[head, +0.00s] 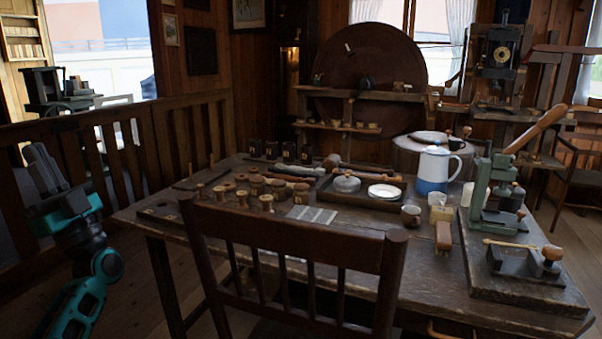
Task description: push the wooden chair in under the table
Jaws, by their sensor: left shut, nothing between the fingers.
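The dark wooden chair (290,236) stands at the near side of the table, its slatted back toward me. Its backrest rises above the table's near edge and hides part of it; the seat is mostly hidden low in the picture. The wooden table (150,222) spreads behind and to both sides of the chair. My left gripper (42,165) is raised at the far left, fingers together and empty, well apart from the chair and the table. My right gripper is not in view.
Spools (266,203), a dark tray (325,190), a blue-and-white jug (434,170) and a green press (492,190) stand on the table. A wooden railing (120,150) runs along the left. Some floor is free between my left arm and the table.

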